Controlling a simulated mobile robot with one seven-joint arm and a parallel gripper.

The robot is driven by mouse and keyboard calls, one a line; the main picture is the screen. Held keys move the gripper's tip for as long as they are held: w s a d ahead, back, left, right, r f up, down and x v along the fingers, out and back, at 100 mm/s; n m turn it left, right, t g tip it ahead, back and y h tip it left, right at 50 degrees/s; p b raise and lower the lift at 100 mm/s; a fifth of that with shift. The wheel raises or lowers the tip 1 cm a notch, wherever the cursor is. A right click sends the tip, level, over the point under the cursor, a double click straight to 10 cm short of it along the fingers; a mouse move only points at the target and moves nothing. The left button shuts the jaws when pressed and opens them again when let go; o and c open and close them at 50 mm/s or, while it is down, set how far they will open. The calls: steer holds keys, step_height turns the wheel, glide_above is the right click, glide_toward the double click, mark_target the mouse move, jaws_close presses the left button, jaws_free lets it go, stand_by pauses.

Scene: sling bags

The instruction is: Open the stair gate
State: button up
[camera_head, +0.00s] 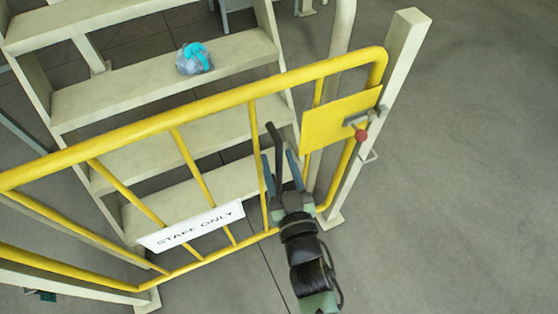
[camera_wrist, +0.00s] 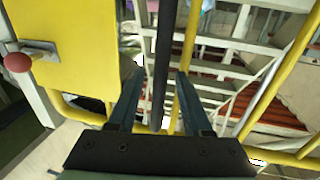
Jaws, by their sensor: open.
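The yellow tubular stair gate (camera_head: 150,122) spans the front of the stairs and appears closed against the pale post (camera_head: 385,100) at right. A yellow plate (camera_head: 338,118) fills its upper right corner. A grey latch with a red ball knob (camera_head: 361,135) sits at the plate's edge by the post. The knob also shows at the left of the wrist view (camera_wrist: 17,62). My gripper (camera_head: 278,158) is open, left of and below the plate. A dark bar (camera_wrist: 165,60) stands between its fingers; I cannot tell whether they touch it or what it joins.
Pale stairs (camera_head: 150,90) rise behind the gate, with a blue and grey bag (camera_head: 194,58) on one tread. A white "STAFF ONLY" sign (camera_head: 192,227) hangs on the gate's lower bars. Grey floor (camera_head: 470,170) is clear to the right.

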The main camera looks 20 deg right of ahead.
jaws_close()
stand_by(1.4)
